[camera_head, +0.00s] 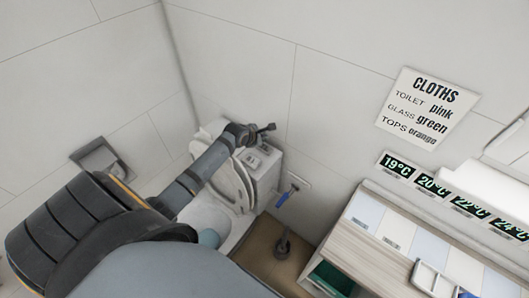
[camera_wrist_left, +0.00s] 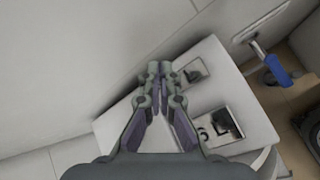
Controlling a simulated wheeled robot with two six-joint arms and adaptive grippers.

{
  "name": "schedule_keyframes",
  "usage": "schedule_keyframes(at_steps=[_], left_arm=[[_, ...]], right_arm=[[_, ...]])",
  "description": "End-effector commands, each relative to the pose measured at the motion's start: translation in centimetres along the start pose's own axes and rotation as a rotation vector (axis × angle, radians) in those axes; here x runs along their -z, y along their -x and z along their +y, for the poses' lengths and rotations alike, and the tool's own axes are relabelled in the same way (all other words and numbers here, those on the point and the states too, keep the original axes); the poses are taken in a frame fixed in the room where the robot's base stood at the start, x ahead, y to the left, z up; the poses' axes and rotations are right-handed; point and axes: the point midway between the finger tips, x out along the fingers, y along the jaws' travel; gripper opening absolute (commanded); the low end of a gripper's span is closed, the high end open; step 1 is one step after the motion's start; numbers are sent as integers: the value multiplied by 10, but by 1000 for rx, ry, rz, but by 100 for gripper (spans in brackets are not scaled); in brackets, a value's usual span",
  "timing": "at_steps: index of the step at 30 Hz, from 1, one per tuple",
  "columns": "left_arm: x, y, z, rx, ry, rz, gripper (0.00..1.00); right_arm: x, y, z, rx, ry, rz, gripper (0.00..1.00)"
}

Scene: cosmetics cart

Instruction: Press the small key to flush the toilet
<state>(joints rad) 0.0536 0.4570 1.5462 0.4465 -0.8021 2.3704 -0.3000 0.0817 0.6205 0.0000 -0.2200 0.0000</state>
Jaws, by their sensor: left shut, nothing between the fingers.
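The white toilet (camera_head: 235,190) stands in the corner with its lid raised against the tank (camera_head: 266,170). On the tank top, the left wrist view shows two grey-edged key plates: a smaller one (camera_wrist_left: 192,74) and a larger one (camera_wrist_left: 220,128) with dark markings. My left gripper (camera_head: 268,128) reaches over the tank's back edge near the wall. In the left wrist view its fingertips (camera_wrist_left: 157,68) are together with nothing between them, just left of the smaller plate. I cannot tell whether they touch the tank. My right gripper is not in view.
A blue-handled tool (camera_head: 283,199) hangs by the wall right of the tank. A dark round-based object (camera_head: 283,246) stands on the brown floor. A cart with a wooden top (camera_head: 375,240) is at the right. A wall-mounted holder (camera_head: 100,158) is at the left.

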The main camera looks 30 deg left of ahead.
Motion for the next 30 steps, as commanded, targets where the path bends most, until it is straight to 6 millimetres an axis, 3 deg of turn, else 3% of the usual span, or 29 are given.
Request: schedule_keyframes(at_steps=[2,10,30], left_arm=[[8,-12,-8,0,-1,0,0],[18,-25,-18,0,0,0,0],[18,-25,-18,0,0,0,0]], right_arm=[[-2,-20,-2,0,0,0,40],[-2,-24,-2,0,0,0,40],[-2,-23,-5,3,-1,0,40]])
